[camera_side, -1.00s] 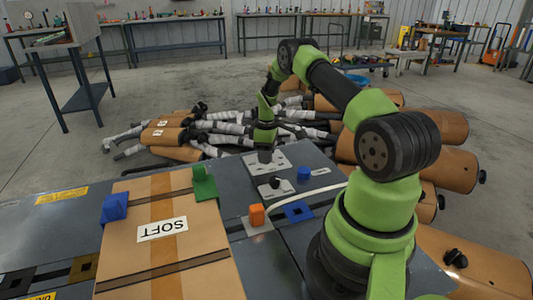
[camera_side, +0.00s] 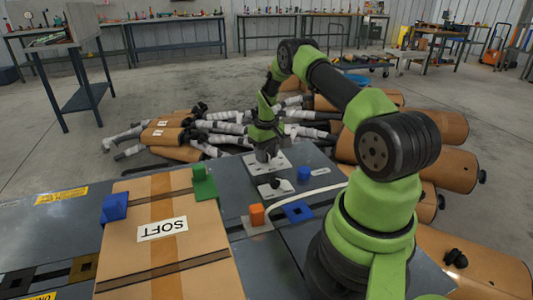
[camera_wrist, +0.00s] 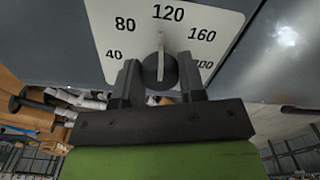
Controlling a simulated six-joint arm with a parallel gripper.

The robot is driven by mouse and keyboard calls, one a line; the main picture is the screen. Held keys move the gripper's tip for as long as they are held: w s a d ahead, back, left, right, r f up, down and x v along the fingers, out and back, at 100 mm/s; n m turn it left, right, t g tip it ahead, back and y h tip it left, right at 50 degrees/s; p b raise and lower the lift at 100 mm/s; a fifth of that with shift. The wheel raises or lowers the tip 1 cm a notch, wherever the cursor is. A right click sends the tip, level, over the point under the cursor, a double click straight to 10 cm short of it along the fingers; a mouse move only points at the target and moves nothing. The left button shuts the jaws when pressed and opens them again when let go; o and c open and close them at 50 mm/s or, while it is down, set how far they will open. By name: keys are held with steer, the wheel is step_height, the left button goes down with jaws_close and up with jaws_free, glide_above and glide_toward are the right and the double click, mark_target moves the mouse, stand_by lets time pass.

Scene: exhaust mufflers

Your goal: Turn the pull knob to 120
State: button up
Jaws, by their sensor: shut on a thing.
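The pull knob (camera_wrist: 158,74) is dark and round, with a pale pointer (camera_wrist: 161,40). It sits on a white dial plate (camera_wrist: 110,22) marked 40, 80, 120, 160 and 200. In the wrist view the pointer aims up at the 120 mark (camera_wrist: 168,12), close to its centre. My gripper (camera_wrist: 159,64) is shut on the knob, one finger on each side. In the side view my gripper (camera_side: 266,154) reaches down onto the plate (camera_side: 283,160); the knob is mostly hidden there.
A smaller plate (camera_side: 262,191) with a dark control and a blue knob (camera_side: 303,173) are close in front. An orange block (camera_side: 257,214), a blue square part (camera_side: 298,211) and a pale cable (camera_side: 300,194) lie nearer. A SOFT-labelled box (camera_side: 160,254) takes up the left; mufflers (camera_side: 447,168) lie behind and right.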

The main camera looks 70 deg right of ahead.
mark_target(267, 152)
steer(key=shift+m, duration=0.6)
steer(key=o, duration=0.9)
steer(key=shift+r, duration=0.1)
step_height(267, 152, up, 10)
steer(key=shift+f, duration=0.1)
